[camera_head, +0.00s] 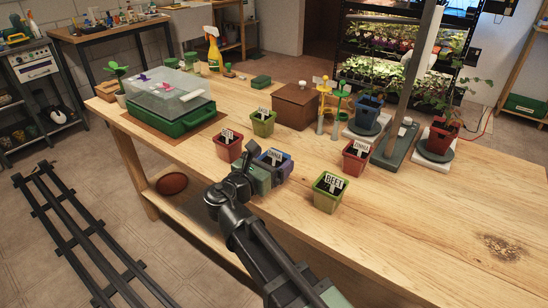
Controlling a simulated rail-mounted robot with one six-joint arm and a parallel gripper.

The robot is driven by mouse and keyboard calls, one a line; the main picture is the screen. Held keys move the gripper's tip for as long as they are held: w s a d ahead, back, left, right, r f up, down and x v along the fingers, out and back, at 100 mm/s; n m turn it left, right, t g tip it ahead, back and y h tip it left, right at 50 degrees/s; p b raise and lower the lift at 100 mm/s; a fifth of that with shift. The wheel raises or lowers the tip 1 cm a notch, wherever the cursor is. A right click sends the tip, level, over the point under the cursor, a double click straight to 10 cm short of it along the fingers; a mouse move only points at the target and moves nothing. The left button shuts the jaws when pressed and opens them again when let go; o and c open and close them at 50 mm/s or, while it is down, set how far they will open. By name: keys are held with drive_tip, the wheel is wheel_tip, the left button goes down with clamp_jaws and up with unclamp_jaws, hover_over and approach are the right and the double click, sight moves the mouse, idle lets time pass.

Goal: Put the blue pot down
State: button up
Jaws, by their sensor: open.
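The small blue pot (286,171) with a white name label stands upright on the wooden table (430,215), among other small labelled pots. It appears to rest on the tabletop, though its base is partly hidden. My gripper (268,169) is open right at the pot's near left side and covers part of it. I cannot tell whether the fingers touch the pot. A larger blue pot (369,110) with a leafy plant stands on a dark saucer farther back right.
Near my gripper are a red pot (228,150), a green pot (263,126), a front green pot (329,197) and another red pot (354,161). A clear-lidded green tray (183,121) and a brown box (296,105) stand behind.

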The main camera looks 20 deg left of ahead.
drive_tip(key=v, duration=1)
drive_tip(key=shift+s, duration=0.25)
drive_tip(key=shift+a+r, duration=0.1)
